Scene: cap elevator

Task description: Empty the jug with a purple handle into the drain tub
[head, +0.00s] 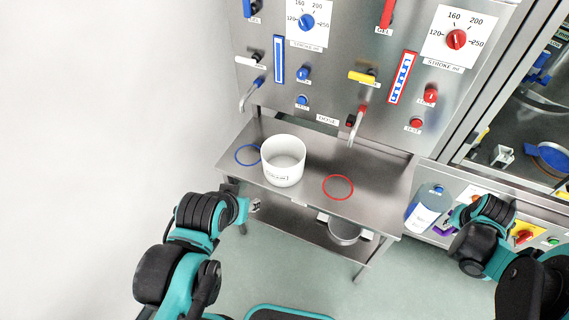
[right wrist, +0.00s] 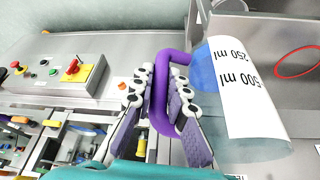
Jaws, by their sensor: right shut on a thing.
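The jug (head: 428,204) is clear with a white label and some blue liquid. It is at the right end of the steel table in the head view. In the right wrist view the jug (right wrist: 247,85) shows 250 ml and 500 ml marks, and its purple handle (right wrist: 162,100) lies between my fingers. My right gripper (head: 452,219) is shut on that handle; it also shows in the right wrist view (right wrist: 160,88). A white tub (head: 283,174) with dark lettering stands on the table. My left gripper (head: 243,205) is near the table's front left corner; its jaw state is unclear.
A blue ring (head: 248,155) and a red ring (head: 338,187) mark the steel table (head: 375,175). Spouts (head: 357,127) hang from the panel above. A round metal pan (head: 345,232) sits on the lower shelf. A control box with a red knob (right wrist: 72,68) is near my right gripper.

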